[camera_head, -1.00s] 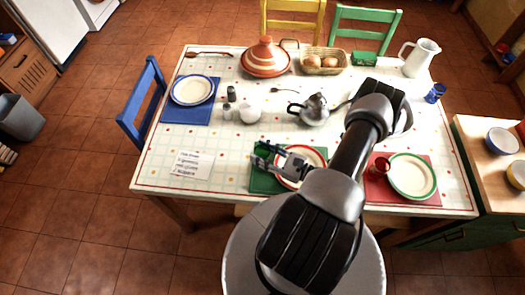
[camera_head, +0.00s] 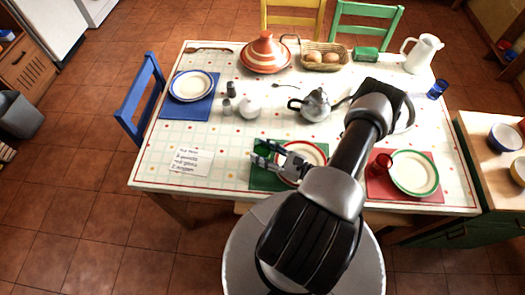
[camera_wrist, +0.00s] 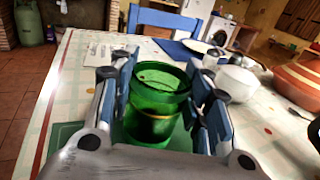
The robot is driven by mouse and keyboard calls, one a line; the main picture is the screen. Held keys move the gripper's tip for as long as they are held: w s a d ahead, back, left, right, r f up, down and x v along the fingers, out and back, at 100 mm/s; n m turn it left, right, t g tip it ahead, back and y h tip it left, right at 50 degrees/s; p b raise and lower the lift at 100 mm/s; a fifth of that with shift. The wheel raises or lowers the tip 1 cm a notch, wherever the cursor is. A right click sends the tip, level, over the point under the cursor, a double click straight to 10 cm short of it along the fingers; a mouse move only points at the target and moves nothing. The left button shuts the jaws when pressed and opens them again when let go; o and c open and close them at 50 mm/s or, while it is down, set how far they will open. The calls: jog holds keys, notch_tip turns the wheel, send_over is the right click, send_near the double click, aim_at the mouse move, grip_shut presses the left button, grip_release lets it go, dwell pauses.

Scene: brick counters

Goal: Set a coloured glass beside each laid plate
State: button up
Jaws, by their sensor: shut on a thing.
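My gripper (camera_head: 268,155) is shut on a green glass (camera_wrist: 157,100), which stands upright between its blue-padded fingers in the wrist view. The glass is over or on the green placemat (camera_head: 262,180), left of the red-rimmed plate (camera_head: 312,153); I cannot tell if its base touches. A red glass (camera_head: 381,163) stands on the red placemat (camera_head: 432,192), left of the green-rimmed plate (camera_head: 413,173). A blue glass (camera_head: 437,89) stands at the table's right edge. The blue-rimmed plate (camera_head: 191,86) lies on the blue placemat (camera_head: 200,111), with no glass beside it.
A written note (camera_head: 190,162) lies left of the green placemat. A white sugar bowl (camera_head: 249,106), shakers (camera_head: 231,89), a teapot (camera_head: 315,105), a tagine (camera_head: 265,55), an egg basket (camera_head: 325,57) and a white jug (camera_head: 421,56) stand farther back. The front left is clear.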

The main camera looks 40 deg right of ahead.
jog(key=shift+f, duration=0.2)
jog(key=o, duration=1.3)
jog(key=v, duration=1.2)
jog(key=shift+r, duration=0.15)
